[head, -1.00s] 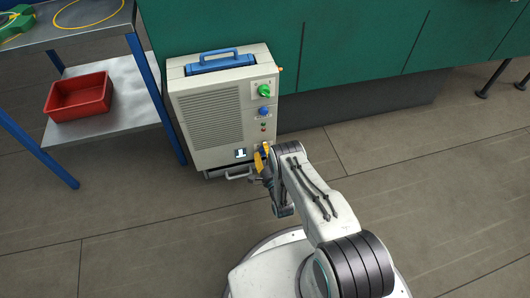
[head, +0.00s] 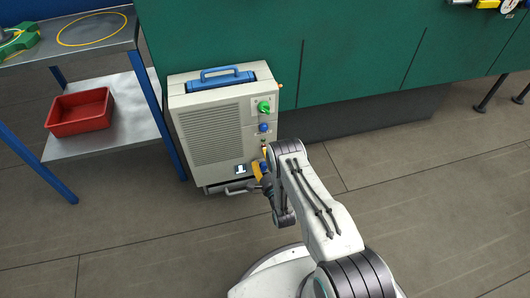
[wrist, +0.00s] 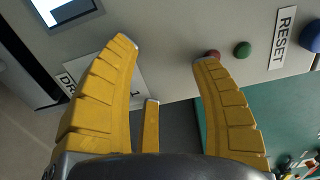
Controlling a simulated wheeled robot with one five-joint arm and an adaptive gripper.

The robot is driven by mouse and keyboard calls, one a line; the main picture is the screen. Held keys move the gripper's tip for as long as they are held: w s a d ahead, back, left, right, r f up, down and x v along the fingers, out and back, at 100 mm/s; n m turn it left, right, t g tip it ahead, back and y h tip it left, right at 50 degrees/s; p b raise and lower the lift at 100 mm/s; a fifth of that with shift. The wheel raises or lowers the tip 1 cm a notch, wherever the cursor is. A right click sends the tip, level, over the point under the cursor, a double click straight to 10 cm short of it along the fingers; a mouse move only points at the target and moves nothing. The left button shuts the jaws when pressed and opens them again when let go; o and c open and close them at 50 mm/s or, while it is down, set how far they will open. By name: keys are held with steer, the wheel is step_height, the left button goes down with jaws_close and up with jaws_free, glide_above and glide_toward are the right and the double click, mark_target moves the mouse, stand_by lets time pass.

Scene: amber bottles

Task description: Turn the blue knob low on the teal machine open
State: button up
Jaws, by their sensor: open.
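The machine (head: 210,135) is a pale beige box with a vented front, standing against a teal cabinet. A blue knob (head: 263,127) sits on its right strip, below a green knob (head: 264,107). Another small blue part (head: 264,166) shows lower down, beside my yellow fingers. My gripper (head: 257,172) is at the low right of the machine's front. In the wrist view my gripper (wrist: 165,50) is open, its fingers apart in front of the panel with nothing visible between them. A blue knob (wrist: 312,36) is at the right edge; a label is partly hidden behind the left finger.
A red button (wrist: 213,55), a green button (wrist: 242,50) and a RESET label (wrist: 282,38) lie on the panel. A metal cart (head: 130,110) with a red bin (head: 80,115) stands left. The teal cabinet (head: 370,60) is behind.

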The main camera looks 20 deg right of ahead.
mark_target(265, 167)
steer(key=shift+r, duration=2.2)
